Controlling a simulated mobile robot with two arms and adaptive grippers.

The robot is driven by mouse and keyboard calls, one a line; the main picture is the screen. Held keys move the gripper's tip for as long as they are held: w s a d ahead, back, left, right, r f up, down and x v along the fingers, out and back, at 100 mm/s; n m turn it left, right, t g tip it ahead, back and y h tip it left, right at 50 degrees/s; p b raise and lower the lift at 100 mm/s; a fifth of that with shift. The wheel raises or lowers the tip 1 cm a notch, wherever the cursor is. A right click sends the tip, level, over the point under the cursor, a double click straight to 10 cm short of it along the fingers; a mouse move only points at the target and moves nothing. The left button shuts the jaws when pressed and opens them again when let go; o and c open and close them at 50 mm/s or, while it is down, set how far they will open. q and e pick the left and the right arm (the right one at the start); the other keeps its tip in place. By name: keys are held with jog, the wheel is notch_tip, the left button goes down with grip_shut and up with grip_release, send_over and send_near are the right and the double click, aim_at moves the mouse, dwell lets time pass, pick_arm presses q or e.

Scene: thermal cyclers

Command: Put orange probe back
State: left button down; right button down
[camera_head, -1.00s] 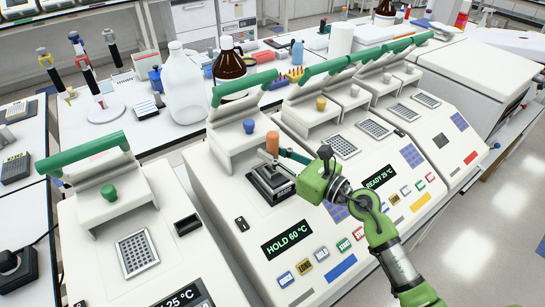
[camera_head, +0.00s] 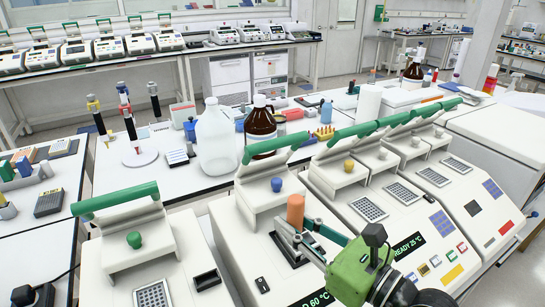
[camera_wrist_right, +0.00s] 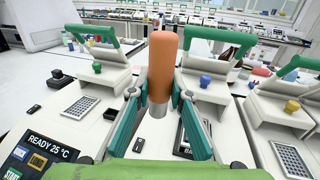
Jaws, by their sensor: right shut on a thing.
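My right gripper (camera_head: 303,232) is shut on the orange probe (camera_head: 295,212), which has an orange handle and a grey metal lower part. In the right wrist view, the gripper's two teal fingers (camera_wrist_right: 158,103) close on that metal part, and the orange probe (camera_wrist_right: 163,55) stands about upright. In the head view, the probe is over the open thermal cycler (camera_head: 255,245) whose lid has a blue knob and whose display reads 60 °C. The probe's lower end is hidden, so I cannot tell whether it touches anything. My left gripper is not in view.
Open cyclers with a green knob (camera_head: 134,240) and a yellow knob (camera_head: 348,165) stand on either side. Behind are a clear jug (camera_head: 216,140), a brown bottle (camera_head: 262,125) and a pipette stand (camera_head: 140,157). More cyclers (camera_head: 75,50) line the back bench.

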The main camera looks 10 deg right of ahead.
jog(key=s+d+f+m+t+h+b, duration=0.1)
jog(key=s+d+f+m+h, duration=0.2)
jog(key=s+d+f+h, duration=0.2)
jog(key=s+d+f+m+t+h+b, duration=0.2)
jog(key=s+d+f+m+h, duration=0.2)
jog(key=f, duration=0.6)
jog(key=shift+s+d+f+t+h, duration=0.25)
jog(key=shift+s+d+t+h, duration=0.1)
jog(key=shift+d+h, duration=0.45)
jog(key=shift+a, duration=0.1)
